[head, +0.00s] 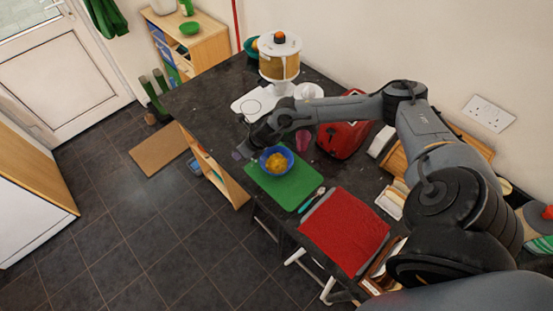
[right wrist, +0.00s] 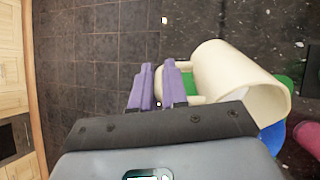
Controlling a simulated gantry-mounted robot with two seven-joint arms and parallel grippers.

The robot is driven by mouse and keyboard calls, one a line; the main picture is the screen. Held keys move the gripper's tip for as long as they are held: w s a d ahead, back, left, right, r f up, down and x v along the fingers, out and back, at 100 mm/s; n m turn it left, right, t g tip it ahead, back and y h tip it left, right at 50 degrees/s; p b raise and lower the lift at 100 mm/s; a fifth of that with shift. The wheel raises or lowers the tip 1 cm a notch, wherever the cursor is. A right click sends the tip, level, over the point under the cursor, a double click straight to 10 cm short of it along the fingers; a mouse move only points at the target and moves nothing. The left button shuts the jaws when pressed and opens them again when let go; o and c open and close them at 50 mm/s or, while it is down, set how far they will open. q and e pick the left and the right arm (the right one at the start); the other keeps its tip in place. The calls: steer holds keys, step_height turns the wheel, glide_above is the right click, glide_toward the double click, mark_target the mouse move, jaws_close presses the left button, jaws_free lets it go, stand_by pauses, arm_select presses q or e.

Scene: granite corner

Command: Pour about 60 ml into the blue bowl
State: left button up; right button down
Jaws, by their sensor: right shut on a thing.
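The blue bowl (head: 289,152) sits on a green board (head: 297,187) on the dark worktop and holds something orange-yellow. Parts of the bowl show blue in the right wrist view (right wrist: 271,138), behind a cream mug (right wrist: 232,78). My right gripper (head: 241,153) is just left of the bowl in the head view. In the right wrist view its purple fingers (right wrist: 157,84) are shut at the mug's handle, and the mug's body is beside them. The mug is hidden or not distinguishable in the head view; its contents and exact tilt cannot be told. My left gripper is not in view.
A red cloth (head: 345,231) lies right of the board, with utensils (head: 311,199) between. A pink cup (head: 303,140) and a red appliance (head: 343,138) stand behind the bowl. A white scale (head: 253,104) and a dispenser (head: 279,64) are farther back. The worktop edge is close to the gripper.

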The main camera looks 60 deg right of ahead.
stand_by(0.5)
steer(key=shift+w, duration=0.1)
steer(key=shift+w+a+f+g, duration=0.1)
steer(key=shift+w+f+g, duration=0.3)
steer(key=shift+w, duration=0.05)
steer(key=shift+g, duration=0.8)
steer(key=b+x, duration=0.2)
steer(key=x, duration=0.2)
steer(key=shift+w+f, duration=0.15)
steer(key=shift+w+a+g+h, duration=0.15)
steer(key=shift+w+g+h, duration=0.15)
steer(key=shift+w+g, duration=0.15)
steer(key=shift+w+a+f+g+b, duration=0.1)
steer(key=shift+w+f+g+b, duration=0.2)
steer(key=shift+g, duration=0.25)
steer(key=shift+w+f+b, duration=0.15)
steer(key=shift+b, duration=0.2)
steer(key=shift+w+a+f+g+h+b, duration=0.2)
steer(key=shift+w+g+h+b, duration=0.15)
steer(key=shift+g+b, duration=0.7)
